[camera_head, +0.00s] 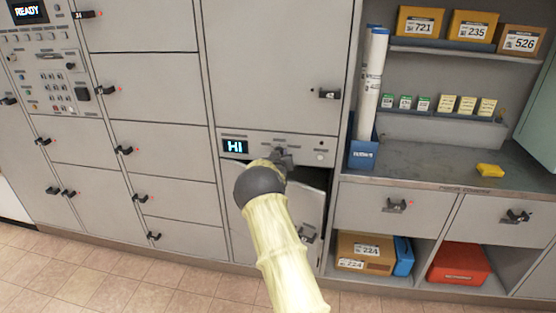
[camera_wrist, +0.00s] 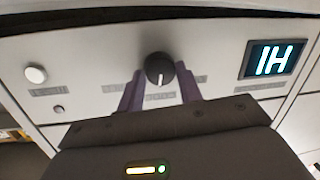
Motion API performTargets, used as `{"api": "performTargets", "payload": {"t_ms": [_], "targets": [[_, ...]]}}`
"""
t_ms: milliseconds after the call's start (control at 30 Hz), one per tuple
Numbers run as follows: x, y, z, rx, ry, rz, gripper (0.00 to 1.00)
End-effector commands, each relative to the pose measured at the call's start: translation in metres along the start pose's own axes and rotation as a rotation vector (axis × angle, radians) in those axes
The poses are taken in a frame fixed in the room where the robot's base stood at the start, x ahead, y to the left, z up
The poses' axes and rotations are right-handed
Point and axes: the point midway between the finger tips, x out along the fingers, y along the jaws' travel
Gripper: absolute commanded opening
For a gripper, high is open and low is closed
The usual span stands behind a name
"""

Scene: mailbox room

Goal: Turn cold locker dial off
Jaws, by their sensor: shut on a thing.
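The cold locker dial (camera_wrist: 160,68) is a round black knob with a white pointer line, on a light grey control panel (camera_wrist: 215,60). In the wrist view its pointer line aims down toward my gripper. My gripper (camera_wrist: 160,88) has its two purple fingers on either side of the dial, shut on it. In the head view my gripper (camera_head: 281,157) is at the panel, and my arm hides most of the dial. The panel's display (camera_head: 235,146) reads HI; it appears upside down in the wrist view (camera_wrist: 273,59).
Below the panel, a locker door (camera_head: 308,205) stands slightly ajar behind my arm. A round white button (camera_wrist: 36,74) is on the panel. Grey lockers with black handles (camera_head: 124,150) fill the left. A counter (camera_head: 425,170) with a yellow item (camera_head: 490,170) is at right.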

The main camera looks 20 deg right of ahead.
Motion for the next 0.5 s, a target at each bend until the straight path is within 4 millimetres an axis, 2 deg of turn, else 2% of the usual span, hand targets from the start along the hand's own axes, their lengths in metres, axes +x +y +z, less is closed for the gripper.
{"api": "performTargets", "payload": {"t_ms": [33,500], "targets": [[0.001,0.000,-0.008,-0.043,0.013,0.005,0.12],[0.000,-0.012,-0.009,-0.484,-0.049,0.051,0.12]]}}
